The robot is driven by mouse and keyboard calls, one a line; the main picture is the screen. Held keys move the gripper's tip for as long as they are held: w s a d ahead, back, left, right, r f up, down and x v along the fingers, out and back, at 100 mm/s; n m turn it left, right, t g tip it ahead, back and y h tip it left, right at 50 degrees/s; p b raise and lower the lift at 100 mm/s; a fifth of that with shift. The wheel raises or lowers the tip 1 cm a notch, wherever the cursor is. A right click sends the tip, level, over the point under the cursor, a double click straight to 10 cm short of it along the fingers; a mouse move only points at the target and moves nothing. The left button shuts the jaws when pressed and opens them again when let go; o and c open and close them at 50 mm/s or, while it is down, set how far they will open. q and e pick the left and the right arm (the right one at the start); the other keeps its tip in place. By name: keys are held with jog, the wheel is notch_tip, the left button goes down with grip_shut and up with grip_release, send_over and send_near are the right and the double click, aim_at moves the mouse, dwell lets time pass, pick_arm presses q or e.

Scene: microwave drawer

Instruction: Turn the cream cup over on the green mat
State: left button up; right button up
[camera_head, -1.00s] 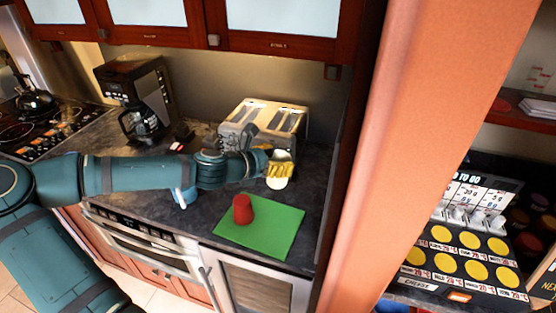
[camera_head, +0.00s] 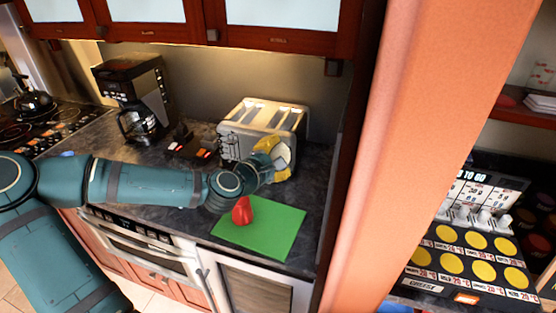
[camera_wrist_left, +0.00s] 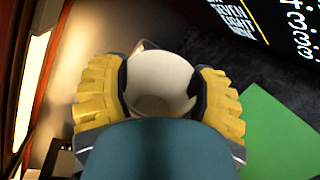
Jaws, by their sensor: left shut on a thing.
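My left gripper (camera_head: 274,150) is shut on the cream cup (camera_head: 283,156), its yellow fingers on either side. The cup is held up in front of the toaster, behind the green mat (camera_head: 280,227). In the left wrist view the gripper (camera_wrist_left: 162,80) has the cup (camera_wrist_left: 158,78) between its fingers, and the cup's hollow inside faces the camera. The cup is tilted. The mat lies flat on the counter and shows at the right of the wrist view (camera_wrist_left: 278,130). My right gripper is not in view.
A silver toaster (camera_head: 262,118) stands behind. A coffee maker (camera_head: 138,105) is further left. The mat's right part is clear.

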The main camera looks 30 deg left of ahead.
pick_arm(q)
jog(key=m+t+b, duration=0.1)
jog(key=m+b, duration=0.1)
jog(key=m, duration=0.1)
jog(key=shift+f, duration=0.2)
jog(key=shift+r+m+t+y+b, duration=0.1)
jog(key=shift+m+t+y+b, duration=0.35)
jog(key=shift+m, duration=0.65)
jog(key=shift+r, duration=0.15)
